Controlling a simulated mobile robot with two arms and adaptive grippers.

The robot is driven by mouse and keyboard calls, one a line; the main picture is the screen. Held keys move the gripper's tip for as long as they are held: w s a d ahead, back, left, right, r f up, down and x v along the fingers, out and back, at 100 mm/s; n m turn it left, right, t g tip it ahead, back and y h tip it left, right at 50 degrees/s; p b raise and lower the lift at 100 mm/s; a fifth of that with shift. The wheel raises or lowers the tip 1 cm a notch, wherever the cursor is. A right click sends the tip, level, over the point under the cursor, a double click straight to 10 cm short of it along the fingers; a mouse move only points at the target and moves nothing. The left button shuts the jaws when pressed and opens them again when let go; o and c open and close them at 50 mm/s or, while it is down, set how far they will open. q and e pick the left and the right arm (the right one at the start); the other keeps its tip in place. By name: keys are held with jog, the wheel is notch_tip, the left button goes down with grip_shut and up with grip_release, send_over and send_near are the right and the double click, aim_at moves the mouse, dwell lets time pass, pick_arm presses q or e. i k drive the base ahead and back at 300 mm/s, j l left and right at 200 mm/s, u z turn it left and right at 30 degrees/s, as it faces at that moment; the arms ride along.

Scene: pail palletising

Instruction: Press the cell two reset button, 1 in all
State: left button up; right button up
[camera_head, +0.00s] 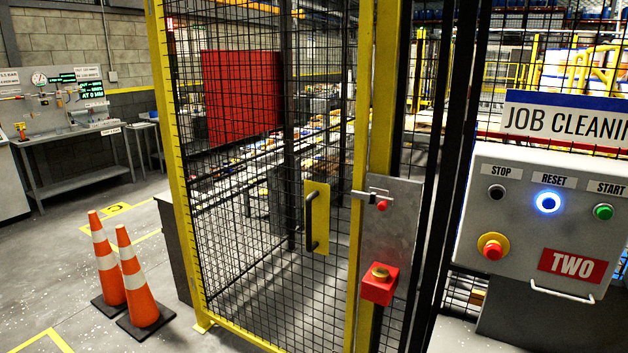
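The control box for cell two (480,215) is a grey panel at the right, with a red plate (573,265) reading TWO. Its reset button (547,202) is in the middle of the top row and glows blue inside a white ring. A black stop button (497,193) is to its left and a green start button (603,211) to its right. A red emergency button on a yellow collar (492,246) is below the stop button. Neither of my grippers is in view.
A yellow-framed mesh gate (316,215) with a black handle stands left of the panel. A red box (379,286) is on its latch post. Two orange cones (140,285) stand at the left.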

aim_at(548, 203)
jog(key=z, duration=1.55)
